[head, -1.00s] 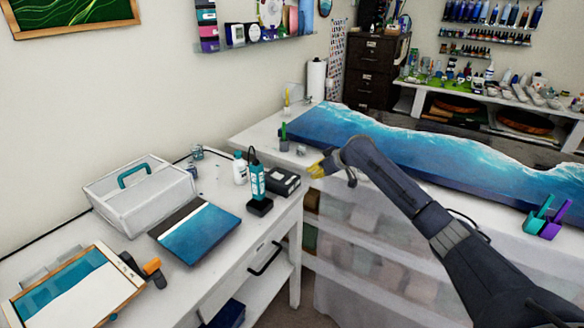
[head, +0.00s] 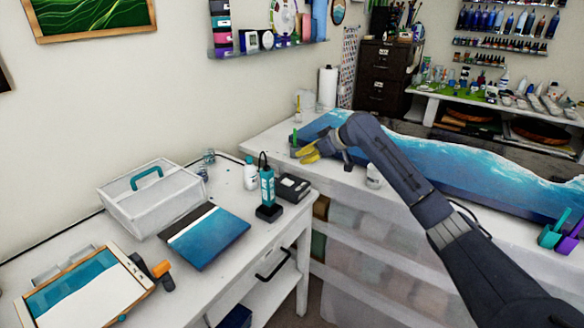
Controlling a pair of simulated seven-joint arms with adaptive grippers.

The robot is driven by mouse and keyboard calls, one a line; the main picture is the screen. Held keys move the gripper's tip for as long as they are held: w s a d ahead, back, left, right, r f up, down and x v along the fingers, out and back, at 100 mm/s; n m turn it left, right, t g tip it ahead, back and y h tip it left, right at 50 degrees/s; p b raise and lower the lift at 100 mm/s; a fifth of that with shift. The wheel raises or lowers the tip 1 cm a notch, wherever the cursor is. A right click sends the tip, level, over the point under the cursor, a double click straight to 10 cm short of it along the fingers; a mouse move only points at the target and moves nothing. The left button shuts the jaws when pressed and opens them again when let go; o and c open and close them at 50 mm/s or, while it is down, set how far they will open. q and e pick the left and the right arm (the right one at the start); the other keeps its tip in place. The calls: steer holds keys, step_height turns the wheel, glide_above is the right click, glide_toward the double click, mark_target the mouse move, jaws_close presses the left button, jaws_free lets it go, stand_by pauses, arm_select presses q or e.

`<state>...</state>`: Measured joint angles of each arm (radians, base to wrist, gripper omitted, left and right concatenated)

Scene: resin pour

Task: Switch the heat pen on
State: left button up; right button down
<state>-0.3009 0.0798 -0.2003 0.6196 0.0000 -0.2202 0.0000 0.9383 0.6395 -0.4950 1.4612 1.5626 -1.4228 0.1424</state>
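The heat pen appears to be the teal, upright tool (head: 267,187) with a dark cord at its top, standing on a small black base (head: 269,212) near the right edge of the left table. Its switch is too small to make out. My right gripper (head: 306,154), with yellow fingertips, is at the front left end of the ocean-painted board, to the right of and beyond the pen and apart from it. Its fingers look spread slightly, with nothing clearly between them. My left gripper is not in view.
A white bottle (head: 250,177) and a black box (head: 293,187) stand close to the pen. A blue panel (head: 208,237), a white caddy (head: 152,200) and a framed tray (head: 84,288) fill the left table. The long ocean board (head: 440,168) lies on the right bench.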

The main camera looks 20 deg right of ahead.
glide_above(285, 180)
steer(key=f, duration=0.5)
steer(key=shift+s+f, duration=0.3)
steer(key=shift+f, duration=0.1)
step_height(285, 180, down, 2)
steer(key=shift+w+f, duration=0.1)
steer(key=shift+w, duration=0.05)
steer(key=shift+w+f, duration=0.15)
steer(key=shift+f, duration=0.85)
